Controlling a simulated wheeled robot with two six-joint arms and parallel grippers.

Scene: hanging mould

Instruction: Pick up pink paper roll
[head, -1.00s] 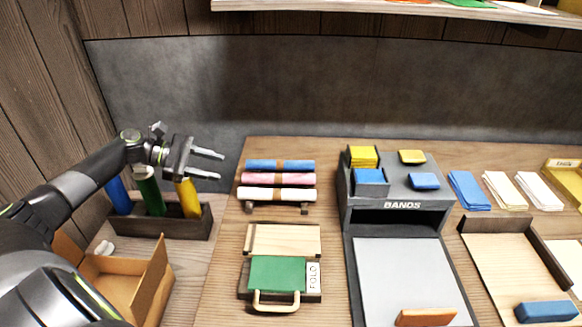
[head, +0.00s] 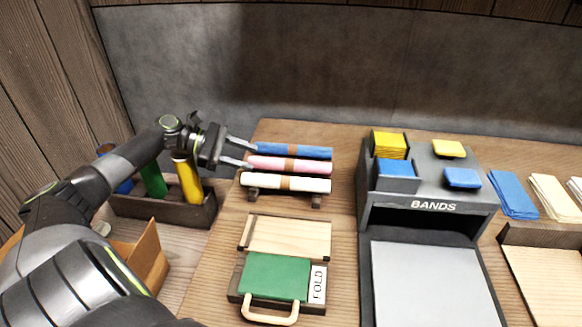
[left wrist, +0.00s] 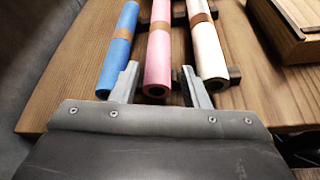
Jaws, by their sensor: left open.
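The pink paper roll (head: 265,163) lies on a small dark rack between a blue roll (head: 310,152) and a white roll (head: 310,185), each with a brown band. In the left wrist view the pink roll (left wrist: 158,60) has its near end between the two fingers of my left gripper (left wrist: 160,88). The blue roll (left wrist: 118,52) is left of it and the white roll (left wrist: 207,48) right of it. In the head view my left gripper (head: 247,153) is open at the rolls' left ends. My right gripper is not in view.
A wooden board and green folder marked FOLD (head: 272,276) lie in front of the rack. A grey BANDS stand (head: 430,208) is to the right. A dark box (head: 165,214) with green, yellow and blue upright rolls is to the left.

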